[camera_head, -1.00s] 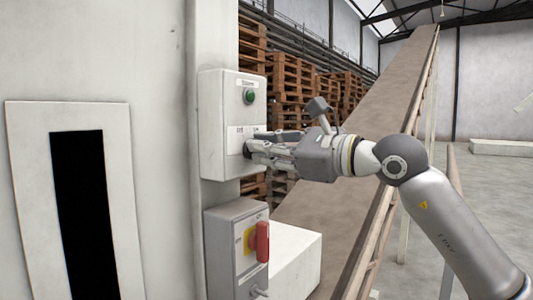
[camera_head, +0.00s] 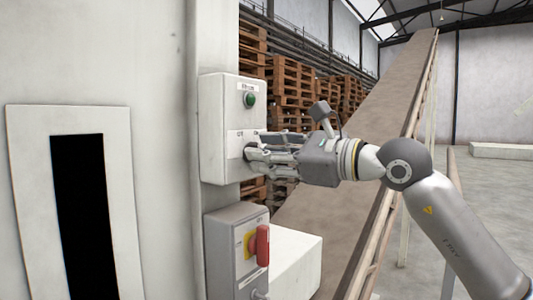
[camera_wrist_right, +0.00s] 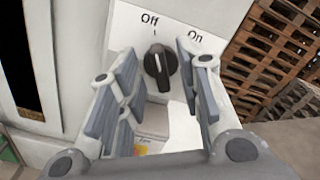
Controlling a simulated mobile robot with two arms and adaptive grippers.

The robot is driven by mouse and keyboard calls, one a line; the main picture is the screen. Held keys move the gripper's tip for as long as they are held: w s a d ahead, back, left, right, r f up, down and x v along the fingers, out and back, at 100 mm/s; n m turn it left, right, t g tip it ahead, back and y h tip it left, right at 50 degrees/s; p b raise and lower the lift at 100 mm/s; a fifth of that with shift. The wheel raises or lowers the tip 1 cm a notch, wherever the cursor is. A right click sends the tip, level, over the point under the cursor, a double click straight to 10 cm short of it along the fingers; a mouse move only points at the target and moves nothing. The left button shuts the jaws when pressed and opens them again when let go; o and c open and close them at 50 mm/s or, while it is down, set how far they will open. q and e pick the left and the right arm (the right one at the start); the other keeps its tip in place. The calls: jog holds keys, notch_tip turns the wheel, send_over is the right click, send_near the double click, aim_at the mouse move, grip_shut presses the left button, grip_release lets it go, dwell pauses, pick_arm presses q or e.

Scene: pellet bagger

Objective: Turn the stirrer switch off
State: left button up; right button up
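The stirrer switch is a black rotary knob (camera_wrist_right: 160,70) on a pale control box (camera_head: 222,130). In the right wrist view its white line points up, close to the tick under "Off"; "On" is printed to the right. In the head view the knob is mostly hidden behind my fingers. My right gripper (camera_head: 256,149) is level in front of the box. In the wrist view its two fingers (camera_wrist_right: 160,88) are spread either side of the knob, with gaps visible between them and it. My left gripper is not in view.
A green round lamp or button (camera_head: 250,100) sits above the knob. A grey box with a red and yellow rotary handle (camera_head: 262,246) is mounted below. An inclined conveyor (camera_head: 390,110) and stacked wooden pallets (camera_head: 292,80) stand behind my right arm.

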jog(key=v, duration=1.1)
jog(key=shift+s+d, duration=0.15)
jog(key=shift+d, duration=0.1)
